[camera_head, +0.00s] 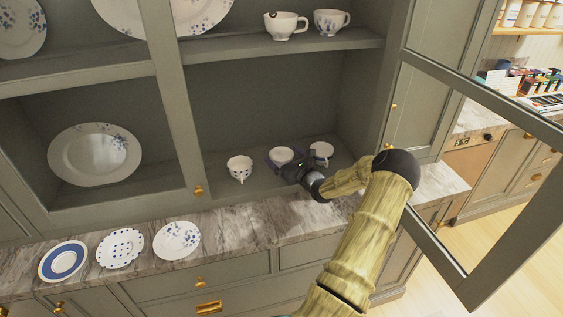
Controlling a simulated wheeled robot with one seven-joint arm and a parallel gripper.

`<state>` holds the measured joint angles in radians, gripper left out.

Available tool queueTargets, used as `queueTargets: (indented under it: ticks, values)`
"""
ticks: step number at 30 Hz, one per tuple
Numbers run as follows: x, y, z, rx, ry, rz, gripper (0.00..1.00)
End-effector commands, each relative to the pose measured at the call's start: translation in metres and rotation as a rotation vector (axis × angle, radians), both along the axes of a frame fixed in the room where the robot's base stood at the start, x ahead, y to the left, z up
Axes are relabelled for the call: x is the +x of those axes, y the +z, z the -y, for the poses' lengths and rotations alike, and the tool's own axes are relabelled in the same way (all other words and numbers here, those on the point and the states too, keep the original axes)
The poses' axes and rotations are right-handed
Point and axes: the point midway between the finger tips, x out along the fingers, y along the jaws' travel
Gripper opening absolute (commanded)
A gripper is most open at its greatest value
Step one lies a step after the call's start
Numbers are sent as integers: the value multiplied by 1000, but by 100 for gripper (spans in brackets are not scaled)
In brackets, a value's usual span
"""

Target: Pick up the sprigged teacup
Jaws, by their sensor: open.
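Three cups stand in a row on the lower cabinet shelf. The left cup (240,167) is white with small dark marks and its handle faces front. The middle cup (281,154) is partly hidden by my gripper; its pattern is not clear. On the shelf above, a cup with bluish sprigs (331,22) stands beside a mostly white cup (286,26). I cannot tell for sure which is the sprigged teacup. My gripper (284,163) is open, right in front of the middle cup; contact cannot be told.
Several plates line the marble counter, including a sprigged plate (177,240), a dotted plate (121,248) and a blue-banded plate (63,261). The cabinet's upright post (178,110) stands left of the cups. An open glass-framed door (500,105) juts out at right.

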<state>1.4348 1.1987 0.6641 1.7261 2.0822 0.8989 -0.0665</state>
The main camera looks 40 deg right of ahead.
Motion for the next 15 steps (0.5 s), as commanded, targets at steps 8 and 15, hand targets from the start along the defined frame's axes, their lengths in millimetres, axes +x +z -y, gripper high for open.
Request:
queueTargets:
  ticks: [8,15]
  values:
    - [0,0,0,0,0,0,76]
    - [0,1,0,-1,0,1,52]
